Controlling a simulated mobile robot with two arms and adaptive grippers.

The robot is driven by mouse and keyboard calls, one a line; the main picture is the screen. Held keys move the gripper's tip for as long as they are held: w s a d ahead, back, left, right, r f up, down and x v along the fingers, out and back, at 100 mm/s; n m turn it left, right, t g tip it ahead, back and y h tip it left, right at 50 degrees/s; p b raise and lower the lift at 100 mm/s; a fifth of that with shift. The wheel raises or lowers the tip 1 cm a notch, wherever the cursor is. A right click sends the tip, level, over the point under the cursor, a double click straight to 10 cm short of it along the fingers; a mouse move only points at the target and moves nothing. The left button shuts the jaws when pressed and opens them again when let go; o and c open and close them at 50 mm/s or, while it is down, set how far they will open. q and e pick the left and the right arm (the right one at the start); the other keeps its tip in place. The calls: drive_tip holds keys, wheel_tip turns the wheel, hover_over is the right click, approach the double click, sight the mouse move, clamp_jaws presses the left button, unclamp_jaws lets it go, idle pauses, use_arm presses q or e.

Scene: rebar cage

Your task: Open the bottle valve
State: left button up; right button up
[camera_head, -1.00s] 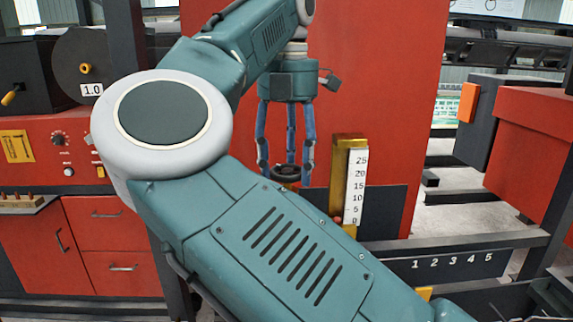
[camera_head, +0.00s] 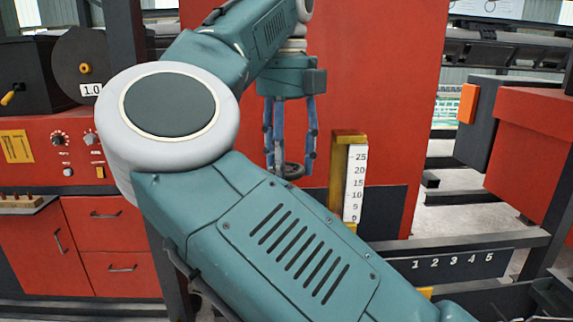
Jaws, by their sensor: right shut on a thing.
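The valve is a dark round handwheel (camera_head: 293,170), low in front of the red panel and left of the yellow gauge. My right gripper (camera_head: 284,168) points down with its blue fingers around the wheel, shut on it. My large teal arm hides what lies below the wheel, so the bottle body cannot be seen. My left gripper is not in view.
A yellow gauge with a white number scale (camera_head: 354,183) stands close to the right of the wheel. A red cabinet with drawers (camera_head: 108,235) is at the left. A dark rail numbered 1 to 5 (camera_head: 452,264) and red boxes (camera_head: 530,140) are at the right.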

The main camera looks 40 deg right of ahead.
drive_tip(key=n+b, duration=0.1)
drive_tip(key=n, duration=0.4)
drive_tip(key=shift+w+n, duration=0.1)
drive_tip(key=shift+n, duration=0.2)
drive_tip(key=n+b, duration=0.1)
drive_tip(key=n, duration=0.3)
drive_tip(key=n+b, duration=0.1)
drive_tip(key=n, duration=0.4)
drive_tip(key=n+b, duration=0.1)
drive_tip(key=n, duration=0.3)
drive_tip(key=shift+n+b, duration=0.3)
drive_tip(key=shift+b, duration=0.1)
drive_tip(key=n+b, duration=0.1)
drive_tip(key=n, duration=0.3)
drive_tip(key=n+b, duration=0.1)
drive_tip(key=n, duration=0.3)
drive_tip(key=shift+f, duration=0.1)
drive_tip(key=n+b, duration=0.2)
drive_tip(key=shift+n, duration=0.4)
drive_tip(key=shift+n+b, duration=1.45)
drive_tip(key=shift+n, duration=0.55)
drive_tip(key=shift+s+a, duration=0.1)
drive_tip(key=shift+s, duration=0.1)
